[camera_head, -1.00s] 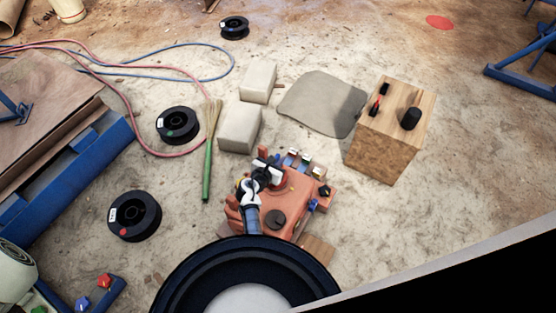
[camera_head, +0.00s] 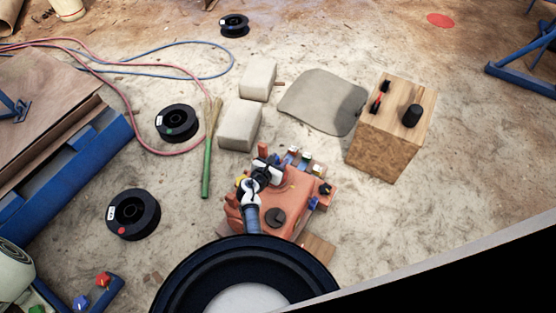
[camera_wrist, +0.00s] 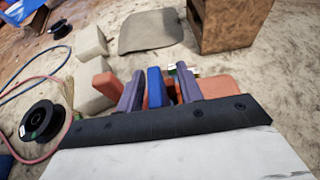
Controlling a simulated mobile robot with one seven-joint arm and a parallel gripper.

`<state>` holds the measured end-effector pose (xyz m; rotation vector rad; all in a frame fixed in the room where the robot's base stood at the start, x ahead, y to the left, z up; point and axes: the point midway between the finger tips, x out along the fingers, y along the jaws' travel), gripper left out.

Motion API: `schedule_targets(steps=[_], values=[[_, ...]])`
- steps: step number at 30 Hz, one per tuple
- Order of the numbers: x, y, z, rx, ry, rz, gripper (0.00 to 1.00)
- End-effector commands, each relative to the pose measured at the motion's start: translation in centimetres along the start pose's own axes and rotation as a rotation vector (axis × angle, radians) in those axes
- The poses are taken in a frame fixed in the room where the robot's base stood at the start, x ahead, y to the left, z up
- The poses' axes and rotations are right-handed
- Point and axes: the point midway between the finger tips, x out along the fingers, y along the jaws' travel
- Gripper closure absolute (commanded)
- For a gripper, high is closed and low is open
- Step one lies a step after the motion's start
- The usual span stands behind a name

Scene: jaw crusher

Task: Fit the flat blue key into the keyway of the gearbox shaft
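The orange gearbox (camera_head: 285,200) stands on the floor below the centre of the head view. My gripper (camera_head: 268,170) is over its far side, with the wrist covering part of it. In the wrist view my gripper (camera_wrist: 160,75) shows two grey-purple fingers standing apart. An upright flat blue piece (camera_wrist: 155,87) shows between them, with a gap on its right; its lower end is hidden. I cannot tell surely whether it is the key. A small blue piece (camera_head: 313,204) also sits at the gearbox's right side. I cannot make out the shaft or its keyway.
Small coloured pieces (camera_head: 305,158) stand just beyond the gearbox. Two pale blocks (camera_head: 240,125), a grey mat (camera_head: 322,103) and a wooden box (camera_head: 388,145) lie farther out. A green-handled brush (camera_head: 207,165), black spools (camera_head: 134,214) and hoses lie left. Bare floor separates them.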

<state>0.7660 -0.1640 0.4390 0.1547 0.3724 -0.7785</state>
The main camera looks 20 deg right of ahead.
Motion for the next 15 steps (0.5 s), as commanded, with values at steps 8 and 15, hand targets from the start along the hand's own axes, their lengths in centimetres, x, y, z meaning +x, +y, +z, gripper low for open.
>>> schedule_targets(steps=[8,15], values=[[-0.2,0.0,-0.1,0.0,0.001,0.0,0.64],[-3.6,0.0,0.0,-0.001,0.0,0.002,0.64]])
